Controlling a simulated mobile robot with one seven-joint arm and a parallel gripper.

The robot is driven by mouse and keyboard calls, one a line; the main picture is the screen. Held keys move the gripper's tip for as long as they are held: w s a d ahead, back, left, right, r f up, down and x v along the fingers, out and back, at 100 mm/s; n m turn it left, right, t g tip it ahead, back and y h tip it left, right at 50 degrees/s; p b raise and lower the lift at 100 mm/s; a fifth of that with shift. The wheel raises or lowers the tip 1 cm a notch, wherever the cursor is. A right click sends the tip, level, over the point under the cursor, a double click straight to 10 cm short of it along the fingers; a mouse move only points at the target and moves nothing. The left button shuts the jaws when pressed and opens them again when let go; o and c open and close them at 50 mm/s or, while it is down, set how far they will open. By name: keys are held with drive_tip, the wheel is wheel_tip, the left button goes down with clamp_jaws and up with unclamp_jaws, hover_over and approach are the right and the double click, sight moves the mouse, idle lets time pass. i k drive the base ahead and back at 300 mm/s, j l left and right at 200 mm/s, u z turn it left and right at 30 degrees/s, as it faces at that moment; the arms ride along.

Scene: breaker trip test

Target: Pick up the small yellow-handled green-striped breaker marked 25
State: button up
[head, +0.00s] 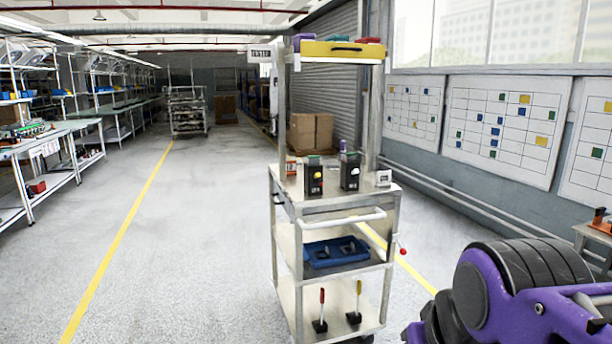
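Two small black breakers stand upright on the top of a grey metal cart. The left breaker (314,180) has a yellow handle on its front and a greenish top edge. The right breaker (350,172) has a pale handle and a green top edge. Their markings are too small to read, so I cannot tell which one bears 25. My purple and black arm shows at the lower right, well apart from the cart. My gripper is not in view.
The cart (332,208) has posts, a white front handle and an overhead shelf with a yellow tray (318,48). A white card (383,178) stands right of the breakers. A blue tray (311,262) sits on the middle shelf. The floor left of the cart is clear.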

sight(311, 186)
drive_tip(key=i+j+z, duration=0.35)
drive_tip(key=i+j, duration=1.1)
drive_tip(key=i, duration=0.05)
